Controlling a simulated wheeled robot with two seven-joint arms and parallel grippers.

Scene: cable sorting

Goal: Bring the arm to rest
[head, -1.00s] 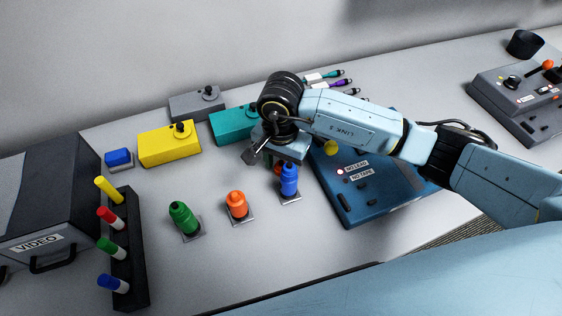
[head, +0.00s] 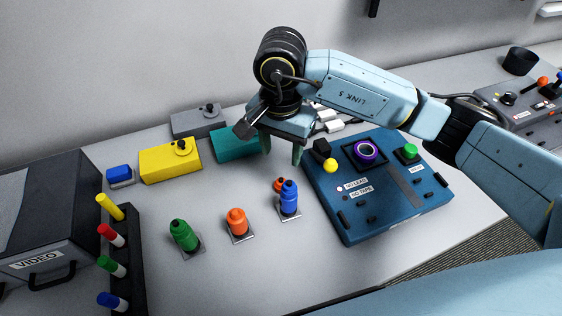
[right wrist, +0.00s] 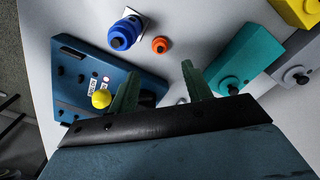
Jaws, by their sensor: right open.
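My right gripper (head: 281,152) is raised above the table, between the teal box and the blue panel. In the right wrist view its two green fingers (right wrist: 158,90) stand apart with nothing between them. The teal box (head: 232,148) is partly hidden behind the gripper in the head view. The blue panel (head: 385,205) with a yellow ball knob (head: 330,165), a purple ring and a green button lies to the gripper's right. My left gripper is in neither view.
A yellow box (head: 168,162) and grey box (head: 197,122) are behind. A marker rack (head: 128,245) and dark VIDEO case (head: 50,215) are at left. White connectors (head: 328,122) lie behind the panel.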

